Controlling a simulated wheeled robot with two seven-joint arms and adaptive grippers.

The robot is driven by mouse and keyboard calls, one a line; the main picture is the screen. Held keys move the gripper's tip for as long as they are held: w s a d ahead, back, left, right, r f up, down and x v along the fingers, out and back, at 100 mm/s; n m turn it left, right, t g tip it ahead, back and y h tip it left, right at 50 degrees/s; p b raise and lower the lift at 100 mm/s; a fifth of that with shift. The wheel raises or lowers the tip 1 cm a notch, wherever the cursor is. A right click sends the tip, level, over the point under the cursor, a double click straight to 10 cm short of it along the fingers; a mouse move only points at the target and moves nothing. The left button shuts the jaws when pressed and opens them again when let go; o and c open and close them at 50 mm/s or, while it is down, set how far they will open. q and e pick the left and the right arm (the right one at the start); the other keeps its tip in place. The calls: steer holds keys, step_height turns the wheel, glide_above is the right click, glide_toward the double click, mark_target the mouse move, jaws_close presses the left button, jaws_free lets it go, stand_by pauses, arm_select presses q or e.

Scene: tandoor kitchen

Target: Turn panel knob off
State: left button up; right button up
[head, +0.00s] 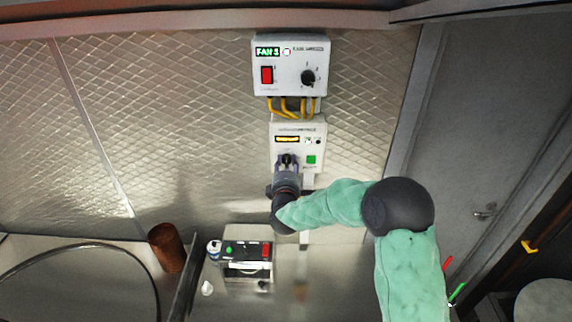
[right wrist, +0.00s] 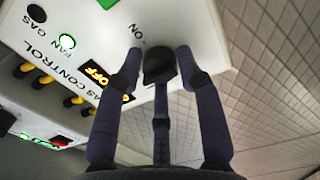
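The lower control panel (head: 313,133) is a white box on the wall with a lit yellow display and a green button. In the right wrist view this panel (right wrist: 192,25) shows the words GAS CONTROL, a lit display that seems to read OFF and an ON mark beside the black knob (right wrist: 159,66). In the head view my right gripper (head: 286,164) is at the panel's lower part and mostly covers the knob. My left gripper is not in view.
An upper panel (head: 262,86) reads FAN 3, with a red switch and a black knob (head: 308,78). Yellow cables (head: 284,111) join the panels. Below stand a small box with a red switch (head: 247,262), a brown cup (head: 167,248) and a large round rim (head: 75,247).

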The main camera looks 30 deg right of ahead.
steer(key=shift+o, duration=0.9)
steer(key=shift+d, duration=0.15)
steer(key=shift+s+a, duration=0.3)
steer(key=shift+a, duration=0.05)
steer(key=v, duration=1.1)
steer(key=shift+s, duration=0.2)
steer(key=shift+d, duration=0.15)
steer(key=shift+f, duration=0.1)
